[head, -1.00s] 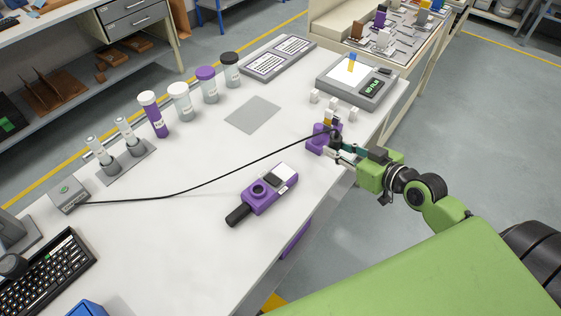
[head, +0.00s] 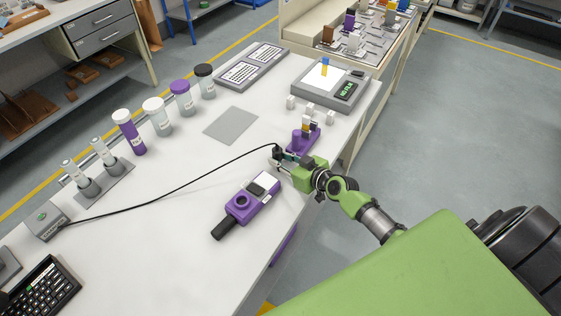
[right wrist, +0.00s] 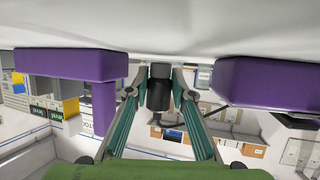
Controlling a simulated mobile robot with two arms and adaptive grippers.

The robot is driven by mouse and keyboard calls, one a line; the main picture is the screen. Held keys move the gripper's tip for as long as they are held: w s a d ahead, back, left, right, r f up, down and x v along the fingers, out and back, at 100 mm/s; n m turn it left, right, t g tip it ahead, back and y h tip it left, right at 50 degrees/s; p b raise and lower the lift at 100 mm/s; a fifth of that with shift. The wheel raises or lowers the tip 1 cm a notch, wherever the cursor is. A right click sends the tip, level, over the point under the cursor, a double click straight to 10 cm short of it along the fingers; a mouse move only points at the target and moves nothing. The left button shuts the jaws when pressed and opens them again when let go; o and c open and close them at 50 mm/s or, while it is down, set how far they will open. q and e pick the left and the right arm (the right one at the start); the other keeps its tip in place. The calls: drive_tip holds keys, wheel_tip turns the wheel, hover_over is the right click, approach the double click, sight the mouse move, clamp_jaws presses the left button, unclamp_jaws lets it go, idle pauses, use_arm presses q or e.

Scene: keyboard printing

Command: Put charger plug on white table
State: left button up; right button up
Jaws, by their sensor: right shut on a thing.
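The black charger plug (head: 278,149) is at the end of a black cable in the head view, just above or at the white table (head: 180,205); I cannot tell if it touches. My right gripper (head: 283,158) is shut on the plug. The plug also shows between the two fingers in the right wrist view (right wrist: 160,86). The plug is apart from the purple stand (head: 300,143), which is behind and to its right. My left gripper is not in view.
A purple handheld device (head: 250,199) lies in front of the gripper. The cable runs left to a grey charger box (head: 45,222). Small white blocks (head: 309,108) and a scale (head: 325,85) stand behind. The table middle is clear around a grey mat (head: 231,124).

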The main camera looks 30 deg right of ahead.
drive_tip(key=shift+d+f, duration=0.1)
drive_tip(key=shift+f, duration=0.35)
drive_tip(key=shift+f+b, duration=0.2)
drive_tip(key=shift+b, duration=0.1)
drive_tip(key=o, duration=1.1)
drive_tip(key=shift+r, duration=0.1)
